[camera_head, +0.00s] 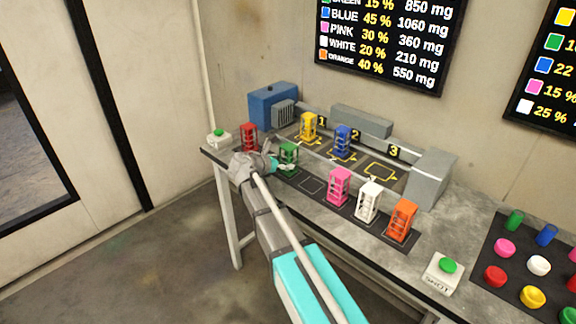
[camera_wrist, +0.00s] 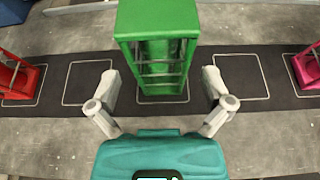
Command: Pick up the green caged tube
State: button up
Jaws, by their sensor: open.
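The green caged tube (camera_head: 288,158) stands upright on the dark strip near the left front of the bench. In the wrist view the green caged tube (camera_wrist: 160,50) is at the top centre, inside one outlined square. My gripper (camera_wrist: 160,84) is open, with one finger to the left and one to the right of the tube's lower part. Neither finger visibly touches it. In the head view my gripper (camera_head: 279,164) is right beside the tube, and part of it is hidden by my arm.
A red caged tube (camera_head: 249,137) stands to the left. Pink (camera_head: 339,187), white (camera_head: 369,202) and orange (camera_head: 402,221) caged tubes stand to the right. Yellow (camera_head: 308,127) and blue (camera_head: 342,141) ones stand behind, near numbered spots. Empty outlined squares flank the green tube.

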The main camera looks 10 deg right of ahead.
aim_at(284, 161)
jog(key=shift+b+x, duration=0.5)
jog(key=shift+x, duration=1.15)
jog(key=c, duration=1.3)
